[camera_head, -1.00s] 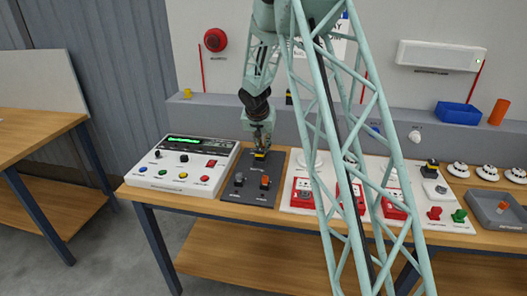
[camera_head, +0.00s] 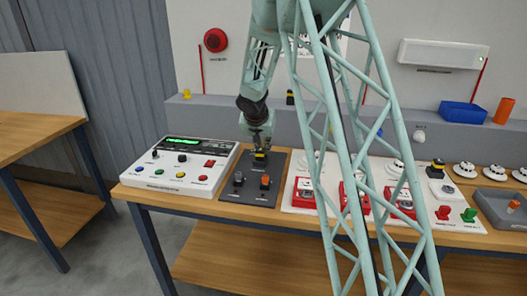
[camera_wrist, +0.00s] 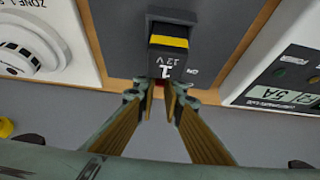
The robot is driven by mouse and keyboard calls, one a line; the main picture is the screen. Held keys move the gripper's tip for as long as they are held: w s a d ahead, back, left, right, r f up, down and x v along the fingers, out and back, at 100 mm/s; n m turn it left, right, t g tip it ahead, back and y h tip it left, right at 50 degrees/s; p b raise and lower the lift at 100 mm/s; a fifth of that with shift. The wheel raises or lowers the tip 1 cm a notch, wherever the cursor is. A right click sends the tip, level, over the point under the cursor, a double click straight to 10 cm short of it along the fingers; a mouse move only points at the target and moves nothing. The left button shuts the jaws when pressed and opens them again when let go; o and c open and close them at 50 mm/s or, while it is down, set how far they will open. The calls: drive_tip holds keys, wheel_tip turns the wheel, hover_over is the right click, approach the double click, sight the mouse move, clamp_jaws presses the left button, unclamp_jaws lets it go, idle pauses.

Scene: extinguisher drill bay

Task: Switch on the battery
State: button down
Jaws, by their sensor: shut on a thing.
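The battery is a black block with a yellow band and a "12 V" mark, in the wrist view (camera_wrist: 168,42). It stands on the dark grey panel (camera_head: 248,197) at the panel's back edge, and its yellow band shows in the head view (camera_head: 260,155). My gripper (camera_wrist: 161,88) is at the battery's near end with its fingertips close together, shut on it. A small reddish part shows between the tips; the exact contact is partly hidden. In the head view my gripper (camera_head: 260,143) is directly above the battery. Two knobs, one black (camera_head: 239,178) and one orange (camera_head: 265,182), sit in front.
A white control panel (camera_head: 175,168) with a green display and coloured buttons stands left of the dark panel. A white board with red call points (camera_head: 304,193) lies to the right. A grey ledge and wall are behind. A blue bin (camera_head: 460,112) sits on the ledge.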

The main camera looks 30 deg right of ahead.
drive_tip(key=shift+b, duration=0.4)
idle(0.4)
drive_tip(key=c, duration=2.7)
unclamp_jaws()
drive_tip(key=shift+v, duration=5.35)
drive_tip(key=shift+s+a+r, duration=0.3)
drive_tip(key=shift+s+r, duration=0.1)
drive_tip(key=shift+r, duration=0.1)
